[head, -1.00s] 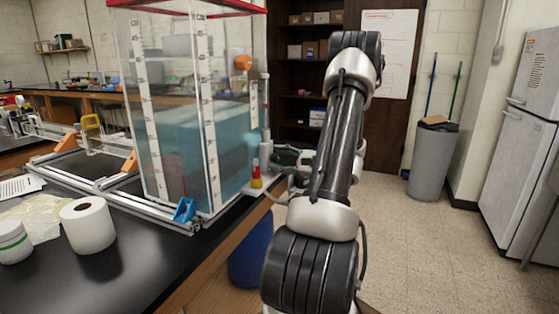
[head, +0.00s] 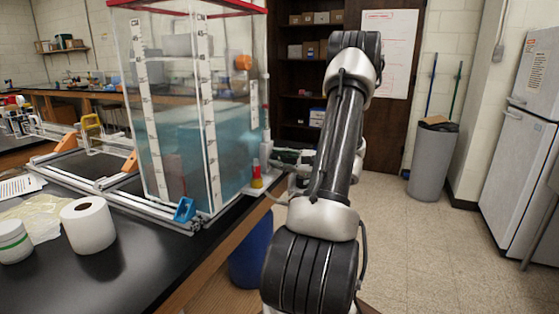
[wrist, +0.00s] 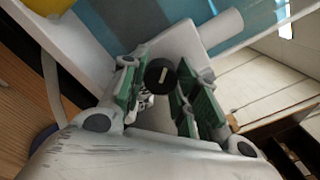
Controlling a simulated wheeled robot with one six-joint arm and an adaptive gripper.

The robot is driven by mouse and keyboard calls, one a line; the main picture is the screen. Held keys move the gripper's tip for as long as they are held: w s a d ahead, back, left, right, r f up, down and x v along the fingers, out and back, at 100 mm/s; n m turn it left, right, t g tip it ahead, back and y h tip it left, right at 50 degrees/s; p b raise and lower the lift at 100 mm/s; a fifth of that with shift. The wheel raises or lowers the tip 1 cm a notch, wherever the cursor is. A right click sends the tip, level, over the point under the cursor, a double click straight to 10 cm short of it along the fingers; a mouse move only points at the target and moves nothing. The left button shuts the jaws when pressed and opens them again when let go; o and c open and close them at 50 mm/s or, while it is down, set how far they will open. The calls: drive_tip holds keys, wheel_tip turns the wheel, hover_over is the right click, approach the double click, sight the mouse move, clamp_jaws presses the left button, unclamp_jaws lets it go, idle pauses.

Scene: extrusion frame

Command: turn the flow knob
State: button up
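The flow knob (wrist: 161,76) is a round black dial with a pale pointer mark, on a light grey body, in the wrist view. My gripper (wrist: 158,84) is open, with one green-padded finger to the left of the knob and one to the right. The knob shows between the fingertips with a gap on the right; whether the left pad touches it I cannot tell. In the head view my gripper (head: 287,157) is beside the right side of the water tank, partly hidden by my arm, and the knob cannot be made out there.
The clear water tank (head: 180,120) with white scales stands on the black bench (head: 140,255). A paper roll (head: 88,225) stands front left. A grey bin (head: 430,160) and open floor lie to the right.

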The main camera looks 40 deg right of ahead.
drive_tip(key=o, duration=0.3)
drive_tip(key=shift+s, duration=0.1)
drive_tip(key=v, duration=1.2)
idle(6.4)
